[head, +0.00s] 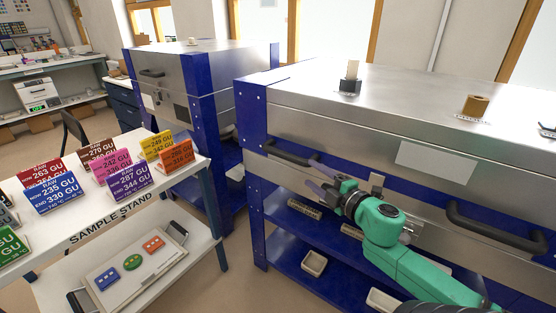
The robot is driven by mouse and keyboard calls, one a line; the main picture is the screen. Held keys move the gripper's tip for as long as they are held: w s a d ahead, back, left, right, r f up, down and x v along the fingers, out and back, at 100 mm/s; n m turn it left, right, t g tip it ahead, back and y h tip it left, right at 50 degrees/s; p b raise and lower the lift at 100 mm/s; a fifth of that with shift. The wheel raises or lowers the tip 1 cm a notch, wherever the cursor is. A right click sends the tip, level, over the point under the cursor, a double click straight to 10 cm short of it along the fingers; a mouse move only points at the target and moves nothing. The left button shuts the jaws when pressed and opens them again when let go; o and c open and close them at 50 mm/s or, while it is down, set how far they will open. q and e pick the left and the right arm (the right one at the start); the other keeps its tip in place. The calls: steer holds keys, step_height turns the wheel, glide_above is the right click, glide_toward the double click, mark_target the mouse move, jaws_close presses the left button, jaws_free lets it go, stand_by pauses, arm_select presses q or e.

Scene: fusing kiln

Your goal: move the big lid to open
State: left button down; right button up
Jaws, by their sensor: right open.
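The big lid (400,97) is the silver top of the large blue-framed kiln on the right. It lies flat and looks closed. A dark bar handle (285,155) is on its front at the left, and a second dark handle (495,229) is on its front at the right. My right gripper (314,175) is at the kiln's front, with its fingers pointing left beside the right end of the left handle. It is open, and I see nothing held. I cannot tell whether a finger touches the handle. My left gripper is out of view.
A smaller kiln (180,85) stands behind to the left. The sample stand (120,215) with coloured cards is at the left. Small trays lie on the blue shelf (285,255) under the large kiln. Small plugs (473,107) stand on the lid. Bare floor separates stand and kiln.

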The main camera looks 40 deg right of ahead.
mark_target(292, 160)
steer(key=w+b, duration=0.1)
steer(key=w, duration=0.3)
steer(key=w+d+b, duration=0.1)
steer(key=w, duration=0.4)
steer(key=w+f+b, duration=0.1)
steer(key=w, duration=0.3)
steer(key=shift+w+d+f, duration=0.1)
steer(key=shift+w+d, duration=0.25)
jaws_close()
stand_by(0.6)
